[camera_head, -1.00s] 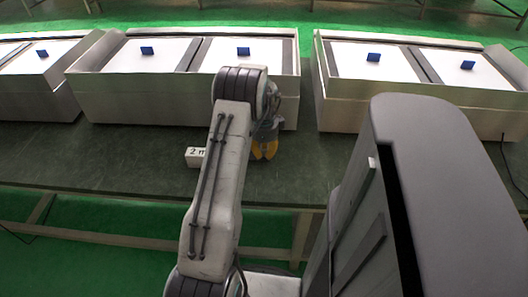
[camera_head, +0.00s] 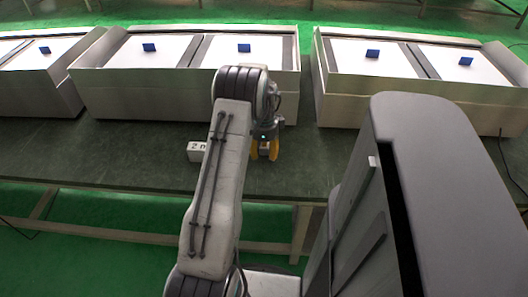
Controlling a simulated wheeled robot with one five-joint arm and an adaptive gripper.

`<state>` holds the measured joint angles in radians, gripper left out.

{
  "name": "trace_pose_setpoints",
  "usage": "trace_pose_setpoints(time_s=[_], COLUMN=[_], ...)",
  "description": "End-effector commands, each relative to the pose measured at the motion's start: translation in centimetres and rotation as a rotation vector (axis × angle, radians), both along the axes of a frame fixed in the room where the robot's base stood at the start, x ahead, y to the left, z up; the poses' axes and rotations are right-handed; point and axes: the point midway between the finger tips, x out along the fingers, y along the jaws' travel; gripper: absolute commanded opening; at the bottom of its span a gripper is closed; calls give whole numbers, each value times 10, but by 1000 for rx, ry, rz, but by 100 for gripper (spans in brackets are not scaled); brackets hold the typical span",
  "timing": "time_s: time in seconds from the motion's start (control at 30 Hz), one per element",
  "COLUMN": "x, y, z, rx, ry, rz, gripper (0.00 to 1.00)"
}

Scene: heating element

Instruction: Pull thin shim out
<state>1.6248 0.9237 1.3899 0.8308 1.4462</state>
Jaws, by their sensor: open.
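A small white block (camera_head: 196,152) with a partly hidden black "2 m"-like marking sits on the dark table, left of my gripper. My arm covers its right part. My gripper (camera_head: 265,151) has yellow fingers and is open, low over the table in front of the middle box. A small greyish patch shows between the fingers; I cannot tell what it is. I cannot make out for certain which thing is the thin shim.
Light grey boxes, among them the middle box (camera_head: 180,108) and right box (camera_head: 340,100), stand along the back of the table (camera_head: 100,160). They hold white panels with small blue tabs (camera_head: 244,48). The table's front edge is close; its left front is clear.

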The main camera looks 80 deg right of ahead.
Motion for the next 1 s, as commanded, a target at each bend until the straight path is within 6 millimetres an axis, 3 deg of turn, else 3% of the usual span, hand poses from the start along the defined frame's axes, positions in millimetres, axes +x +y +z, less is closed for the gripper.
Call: trace_pose_setpoints(time_s=[0.17, 0.7, 1.0], x=[0, 0, 0], y=[-1, -1, 0], z=[11, 95, 117], rx=[-4, -2, 0], ry=[1, 0, 0], rz=[0, 0, 0], gripper=[42, 42, 42])
